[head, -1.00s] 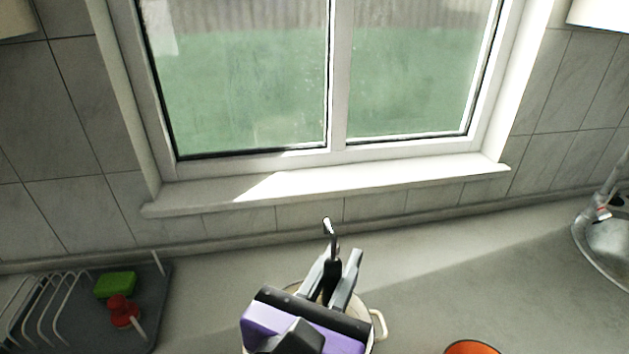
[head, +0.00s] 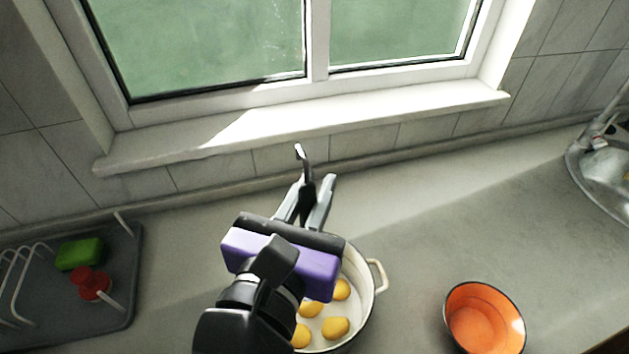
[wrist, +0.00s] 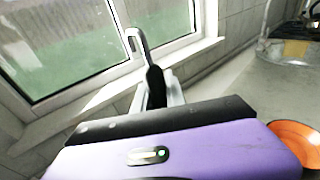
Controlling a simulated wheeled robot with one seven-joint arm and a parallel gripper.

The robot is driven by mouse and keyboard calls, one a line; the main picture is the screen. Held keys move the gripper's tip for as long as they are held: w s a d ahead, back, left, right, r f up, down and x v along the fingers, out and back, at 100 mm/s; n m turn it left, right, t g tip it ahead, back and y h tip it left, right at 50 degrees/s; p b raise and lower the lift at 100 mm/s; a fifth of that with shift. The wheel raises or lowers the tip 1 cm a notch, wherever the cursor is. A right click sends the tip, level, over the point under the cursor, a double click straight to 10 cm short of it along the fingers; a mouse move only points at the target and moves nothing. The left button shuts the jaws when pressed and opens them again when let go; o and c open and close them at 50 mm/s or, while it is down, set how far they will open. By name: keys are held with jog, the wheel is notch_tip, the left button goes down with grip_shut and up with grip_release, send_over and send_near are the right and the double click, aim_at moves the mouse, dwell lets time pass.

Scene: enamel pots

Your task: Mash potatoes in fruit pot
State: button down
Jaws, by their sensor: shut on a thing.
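My gripper (head: 310,202) is shut on the black handle of a tool (head: 307,183), probably the masher. A shiny metal hooked end of the tool points up, and its other end is hidden by my gripper. In the wrist view, the tool (wrist: 137,45) stands up between my fingers (wrist: 160,95). A white enamel pot (head: 365,256) with a dark rim and a cream side handle is on the counter below my gripper. Several whole yellow potatoes (head: 336,327) lie in it. My arm covers the pot's left part. No fruit pattern shows from here.
An orange bowl (head: 484,320) with a dark rim stands to the right of the pot. A grey dish rack (head: 118,290) at the left holds a green sponge (head: 80,254) and a red-topped brush (head: 90,284). A metal sink (head: 603,170) is at far right. The window sill (head: 300,122) runs behind.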

notch_tip(320, 180, down, 9)
jog(key=b, duration=0.6)
jog(key=shift+f, duration=0.2)
jog(key=shift+s, duration=0.1)
dwell(0.4)
jog(key=shift+f+b, duration=1.5)
jog(key=shift+f, duration=0.6)
jog(key=shift+f+b, duration=0.35)
jog(key=shift+f, duration=0.15)
jog(key=shift+r, duration=0.1)
jog(key=shift+r+p, duration=2.45)
jog(key=shift+r, duration=0.25)
jog(key=shift+d, duration=0.1)
